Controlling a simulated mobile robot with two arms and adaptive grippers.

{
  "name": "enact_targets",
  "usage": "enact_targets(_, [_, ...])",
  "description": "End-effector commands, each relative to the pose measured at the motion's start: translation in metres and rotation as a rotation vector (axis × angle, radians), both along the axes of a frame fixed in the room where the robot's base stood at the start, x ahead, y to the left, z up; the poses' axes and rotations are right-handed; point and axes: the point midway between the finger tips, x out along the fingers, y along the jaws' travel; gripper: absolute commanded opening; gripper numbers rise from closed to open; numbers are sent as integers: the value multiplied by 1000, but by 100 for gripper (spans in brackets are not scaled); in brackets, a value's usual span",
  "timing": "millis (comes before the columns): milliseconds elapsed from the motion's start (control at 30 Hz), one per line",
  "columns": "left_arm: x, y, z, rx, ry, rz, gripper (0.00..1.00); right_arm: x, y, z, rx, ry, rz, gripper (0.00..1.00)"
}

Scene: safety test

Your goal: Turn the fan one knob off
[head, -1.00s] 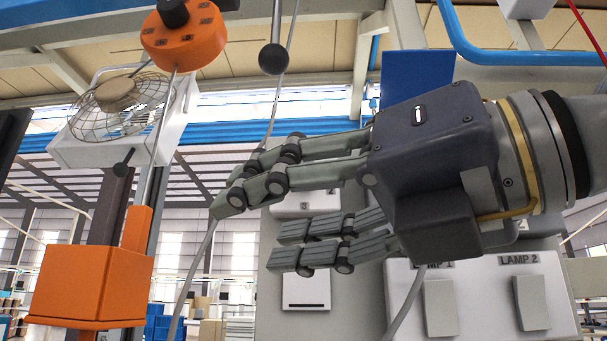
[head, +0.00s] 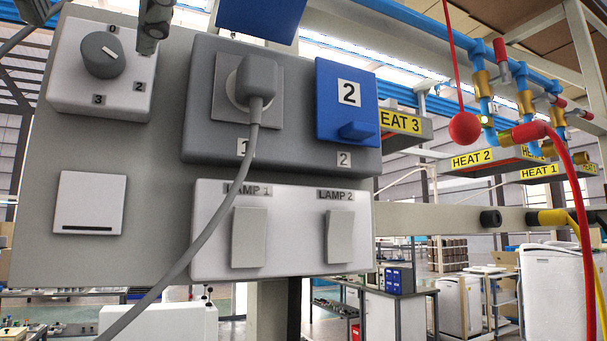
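A grey rotary knob (head: 103,55) sits on a white box (head: 75,97) at the upper left of the panel. No fan label or fan is visible in this view. A grey finger piece (head: 155,20) of a gripper, probably my right one, hangs at the top edge, in front of the box's upper right corner. The rest of that gripper is out of frame. My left gripper is not identifiable here.
Right of the knob are a plugged-in grey plug (head: 257,80) with a hanging cable, a blue socket cover (head: 347,105), and switches for lamp 1 (head: 249,237) and lamp 2 (head: 340,237). A red ball (head: 464,129) hangs on a cord near pipes and hoses at right.

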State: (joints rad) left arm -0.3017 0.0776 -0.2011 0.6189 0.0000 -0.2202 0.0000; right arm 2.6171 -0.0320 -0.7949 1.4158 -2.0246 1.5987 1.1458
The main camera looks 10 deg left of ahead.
Motion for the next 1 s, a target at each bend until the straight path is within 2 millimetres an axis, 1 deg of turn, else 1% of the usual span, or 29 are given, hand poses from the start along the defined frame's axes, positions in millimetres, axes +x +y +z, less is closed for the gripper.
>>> enact_targets(33, [-1, 0, 7, 0, 2, 0, 40, 9, 7, 2, -3, 3, 1, 48])
enact_targets(100, [-1, 1, 12, 1, 2, -1, 40, 19, 14, 2, -4, 3, 1, 48])
enact_targets(200, [-1, 2, 17, 1, 2, -1, 40, 32, 23, 2, -3, 3, 1, 48])
enact_targets(300, [-1, 2, 20, 3, 2, -2, 40, 41, 30, 1, -2, 1, 2, 48])
enact_targets(433, [-1, 3, 22, 4, 1, -2, 40, 47, 34, 0, -2, 1, 2, 48])
enact_targets(700, [0, 3, 22, 3, 0, -1, 40, 48, 35, -1, -1, 0, 2, 48])
enact_targets(733, [0, 3, 22, 3, -1, -1, 40, 49, 35, -1, -1, 0, 2, 46])
enact_targets(767, [1, 3, 22, 3, -1, -1, 40, 48, 35, -1, -1, 0, 2, 39])
enact_targets(800, [1, 3, 22, 3, -2, -1, 40, 48, 35, -1, -1, 0, 2, 30])
enact_targets(867, [2, 3, 22, 3, -3, -1, 40, 48, 35, 0, -1, 0, 2, 16])
enact_targets(900, [2, 3, 22, 2, -3, 0, 40, 48, 35, 0, -1, 0, 2, 7])
enact_targets(933, [2, 3, 22, 3, -4, 0, 40, 48, 35, 0, -1, 0, 2, 3])
enact_targets(1000, [3, 3, 22, 3, -4, 0, 40, 48, 35, 0, -1, 0, 2, 3])
